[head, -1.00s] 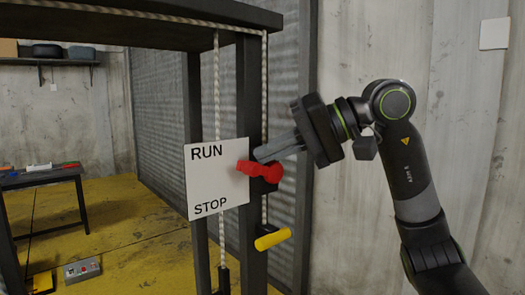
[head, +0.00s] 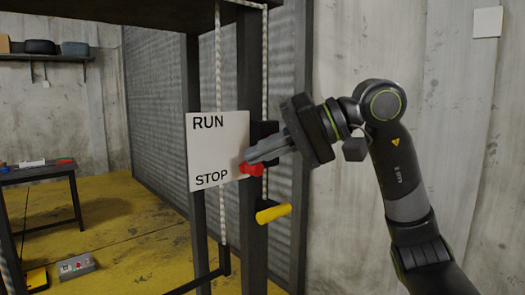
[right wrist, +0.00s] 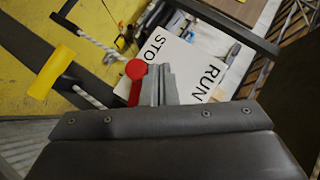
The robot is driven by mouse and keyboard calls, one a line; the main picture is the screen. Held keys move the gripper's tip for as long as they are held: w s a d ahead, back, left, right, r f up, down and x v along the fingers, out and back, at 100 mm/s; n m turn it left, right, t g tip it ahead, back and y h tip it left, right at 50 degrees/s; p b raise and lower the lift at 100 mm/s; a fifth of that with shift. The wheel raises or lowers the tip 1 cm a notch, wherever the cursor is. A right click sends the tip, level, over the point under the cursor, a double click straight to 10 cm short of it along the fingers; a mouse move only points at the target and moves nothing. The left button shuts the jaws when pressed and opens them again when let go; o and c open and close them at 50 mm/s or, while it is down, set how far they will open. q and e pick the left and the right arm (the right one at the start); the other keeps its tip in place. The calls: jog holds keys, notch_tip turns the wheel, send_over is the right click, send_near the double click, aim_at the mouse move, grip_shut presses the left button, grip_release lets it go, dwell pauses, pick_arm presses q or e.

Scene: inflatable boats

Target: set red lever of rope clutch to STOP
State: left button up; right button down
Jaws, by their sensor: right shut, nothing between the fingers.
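The white plate (head: 205,135) reads RUN at the top and STOP at the bottom. The red lever (head: 254,170) is at the plate's right edge, roughly level with the word STOP. The black clutch body (head: 266,130) is partly hidden behind my gripper. My right gripper (head: 247,158) is shut and empty, its fingertips right above the lever. In the right wrist view the red lever (right wrist: 135,72) shows right beside my gripper's fingertips (right wrist: 160,70), touching or nearly so.
A yellow handle (head: 273,213) sticks out below the lever. A white rope (head: 264,60) runs down the dark post (head: 250,70). A table (head: 45,175) and a grey box with a red button (head: 76,267) are at the left.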

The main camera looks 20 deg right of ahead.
pick_arm(q)
jog(key=shift+a, duration=0.2)
pick_arm(e)
jog(key=shift+r, duration=0.15)
pick_arm(q)
jog(key=shift+r+p, duration=0.25)
jog(key=shift+p, duration=0.05)
pick_arm(e)
jog(key=shift+w+d+r, duration=0.2)
jog(key=shift+d, duration=0.5)
